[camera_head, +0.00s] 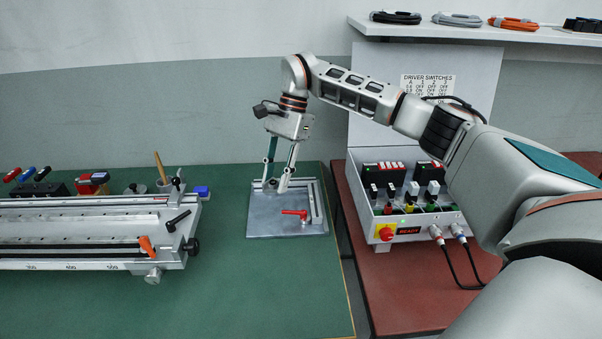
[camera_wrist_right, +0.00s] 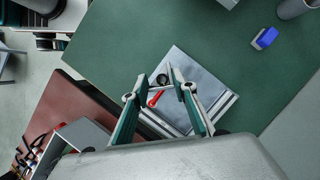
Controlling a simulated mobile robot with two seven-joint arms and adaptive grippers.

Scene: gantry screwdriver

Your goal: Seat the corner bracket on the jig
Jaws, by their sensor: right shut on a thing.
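The jig (camera_head: 263,222) is a flat grey plate on the green table, with raised rails along its back and right edges and a red clamp handle (camera_head: 296,213). The jig also shows in the right wrist view (camera_wrist_right: 207,76). My right gripper (camera_head: 277,185) points down over the jig's back left part. It is shut on a small grey piece, seemingly the corner bracket (camera_head: 284,182), mostly hidden by the fingers. In the right wrist view the fingertips (camera_wrist_right: 172,86) are close to the red handle. I cannot tell whether the bracket touches the jig. My left gripper is out of view.
A control box (camera_head: 408,205) with switches and cables sits on the red table at right. Green table in front is clear.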

